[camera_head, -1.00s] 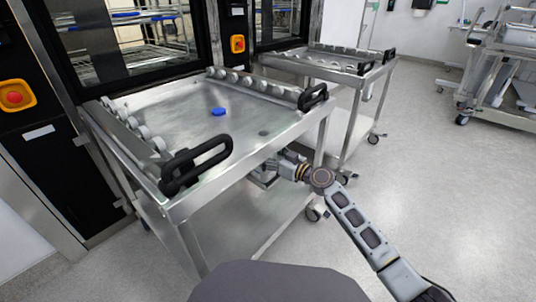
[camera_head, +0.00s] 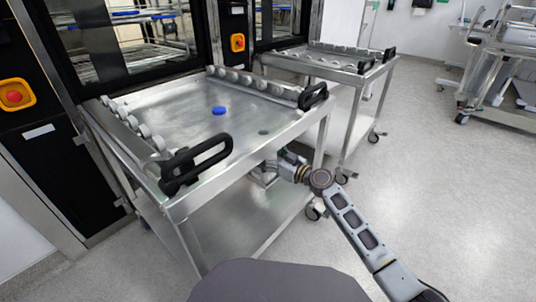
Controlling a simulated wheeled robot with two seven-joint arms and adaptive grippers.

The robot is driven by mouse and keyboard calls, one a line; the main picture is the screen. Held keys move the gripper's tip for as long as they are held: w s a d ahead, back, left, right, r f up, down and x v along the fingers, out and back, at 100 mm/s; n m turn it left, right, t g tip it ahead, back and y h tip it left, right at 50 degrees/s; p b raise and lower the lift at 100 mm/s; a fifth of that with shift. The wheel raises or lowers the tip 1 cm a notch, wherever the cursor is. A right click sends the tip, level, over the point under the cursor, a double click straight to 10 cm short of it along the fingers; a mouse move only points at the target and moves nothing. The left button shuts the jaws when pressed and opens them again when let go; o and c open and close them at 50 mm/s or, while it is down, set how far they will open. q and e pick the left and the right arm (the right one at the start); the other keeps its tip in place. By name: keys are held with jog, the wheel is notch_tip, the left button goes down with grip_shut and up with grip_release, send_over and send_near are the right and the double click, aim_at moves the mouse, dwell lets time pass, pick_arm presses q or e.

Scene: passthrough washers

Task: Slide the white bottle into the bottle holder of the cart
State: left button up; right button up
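The steel cart (camera_head: 165,110) stands in front of a washer. A small round blue piece (camera_head: 219,110) shows on its top; it may be a bottle cap, but I cannot tell. No white bottle body is visible. A dark round spot, perhaps a hole (camera_head: 263,132), lies nearer the cart's front right edge; I cannot tell whether it is the bottle holder. My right arm comes in from the right, and its gripper (camera_head: 264,175) is below the front edge of the cart top. Its fingers are partly hidden, so their opening is unclear. My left gripper is not in view.
Black handles (camera_head: 196,164) stand at the cart's near corners, and rows of rollers (camera_head: 262,84) line its sides. A lower shelf (camera_head: 245,225) lies under the top. A second cart (camera_head: 325,62) stands behind to the right.

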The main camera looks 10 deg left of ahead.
jog(key=shift+f, duration=0.1)
dwell(0.3)
jog(key=o, duration=1.1)
jog(key=shift+s+d, duration=0.1)
jog(key=shift+v, duration=5.9)
